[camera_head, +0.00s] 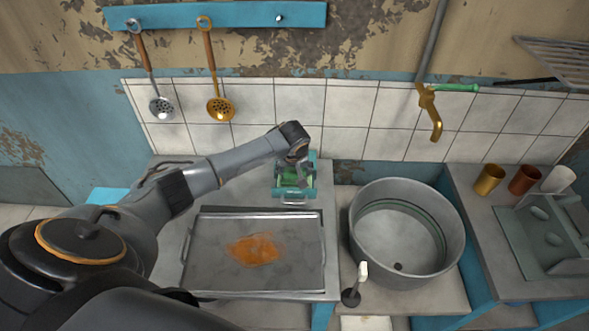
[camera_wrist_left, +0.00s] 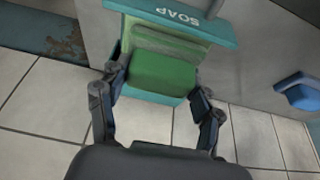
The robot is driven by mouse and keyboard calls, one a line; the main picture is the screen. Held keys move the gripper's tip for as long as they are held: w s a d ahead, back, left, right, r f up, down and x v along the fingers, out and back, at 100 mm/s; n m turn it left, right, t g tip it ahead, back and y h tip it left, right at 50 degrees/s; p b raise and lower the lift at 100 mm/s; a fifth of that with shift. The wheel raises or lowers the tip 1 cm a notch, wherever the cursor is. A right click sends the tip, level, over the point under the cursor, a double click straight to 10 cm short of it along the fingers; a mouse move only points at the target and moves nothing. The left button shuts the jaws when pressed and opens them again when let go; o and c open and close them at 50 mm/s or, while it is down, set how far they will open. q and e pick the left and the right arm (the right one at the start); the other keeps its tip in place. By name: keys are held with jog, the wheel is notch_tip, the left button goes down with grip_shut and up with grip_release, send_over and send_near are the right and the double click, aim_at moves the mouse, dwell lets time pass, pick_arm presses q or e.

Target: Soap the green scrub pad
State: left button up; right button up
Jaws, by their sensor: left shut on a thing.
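The green scrub pad (camera_wrist_left: 163,73) shows in the left wrist view between the two fingers of my left gripper (camera_wrist_left: 158,82), which is shut on it. The pad is at the teal soap dispenser (camera_wrist_left: 190,28), marked "SOAP"; I cannot tell whether it touches the soap. In the head view my left gripper (camera_head: 302,168) reaches down over the teal soap dispenser (camera_head: 290,192) against the tiled wall. The arm and gripper partly hide the pad (camera_head: 309,180) there. My right gripper is not in view.
A metal tray (camera_head: 205,255) with an orange stain (camera_head: 254,249) lies in front of the dispenser. A round metal basin (camera_head: 405,225) stands to the right under a brass tap (camera_head: 431,110). Three cups (camera_head: 523,180) and a grey rack (camera_head: 535,235) are at far right.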

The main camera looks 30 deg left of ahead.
pick_arm(q)
jog(key=shift+f, duration=0.55)
dwell(0.6)
jog(key=shift+s, duration=0.1)
dwell(1.8)
notch_tip(320, 180, up, 7)
jog(key=p, duration=0.8)
dwell(0.7)
